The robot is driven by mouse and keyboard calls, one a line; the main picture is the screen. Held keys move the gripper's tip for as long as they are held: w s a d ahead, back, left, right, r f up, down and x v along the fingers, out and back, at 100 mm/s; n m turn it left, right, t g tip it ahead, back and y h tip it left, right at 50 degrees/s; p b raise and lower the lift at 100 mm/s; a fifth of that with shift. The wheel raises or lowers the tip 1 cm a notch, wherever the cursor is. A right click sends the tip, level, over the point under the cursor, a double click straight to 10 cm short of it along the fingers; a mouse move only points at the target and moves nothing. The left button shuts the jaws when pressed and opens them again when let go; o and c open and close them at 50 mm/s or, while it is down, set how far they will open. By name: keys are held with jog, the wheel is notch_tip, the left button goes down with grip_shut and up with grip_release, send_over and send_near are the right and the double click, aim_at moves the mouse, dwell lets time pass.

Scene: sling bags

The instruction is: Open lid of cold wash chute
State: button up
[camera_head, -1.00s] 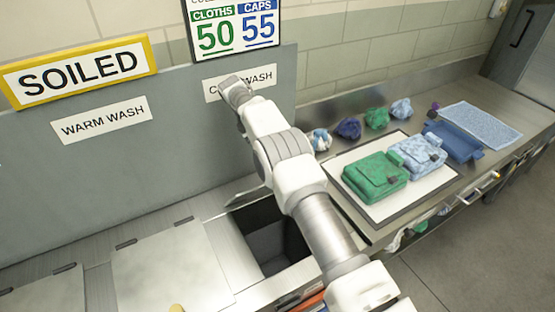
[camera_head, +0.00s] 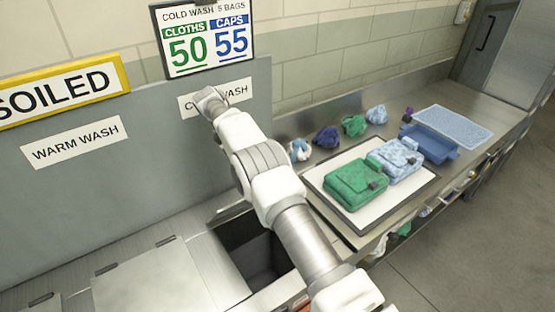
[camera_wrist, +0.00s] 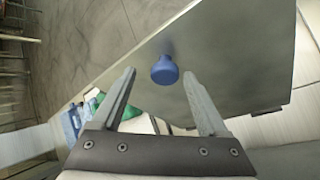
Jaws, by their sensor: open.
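In the wrist view, a blue knob (camera_wrist: 165,70) stands on a flat metal lid (camera_wrist: 232,45). My gripper (camera_wrist: 158,73) is open, with the knob showing between its fingertips. No grip on the knob shows, and the exact gap is unclear. In the head view, a dark, open chute well (camera_head: 258,256) lies below the sign reading cold wash (camera_head: 240,91), partly behind my arm. The lid and my fingers cannot be made out there, so the lid's tilt is unclear.
A closed metal lid (camera_head: 150,278) lies left of the well. To the right, a green bag (camera_head: 352,185) and a light blue bag (camera_head: 397,160) lie on a white board (camera_head: 335,210). Several crumpled cloths and a blue tray (camera_head: 430,145) lie behind. Open floor is at the lower right.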

jog(key=r, duration=0.1)
jog(key=d+r, duration=0.1)
jog(key=r, duration=0.1)
jog(key=shift+s+d+r, duration=0.15)
jog(key=shift+d+r, duration=0.1)
jog(key=shift+r, duration=0.1)
jog(key=s+d+r+b, duration=0.2)
jog(key=d+r+b, duration=0.2)
jog(key=d, duration=0.6)
notch_tip(320, 180, up, 2)
jog(key=shift+r, duration=0.1)
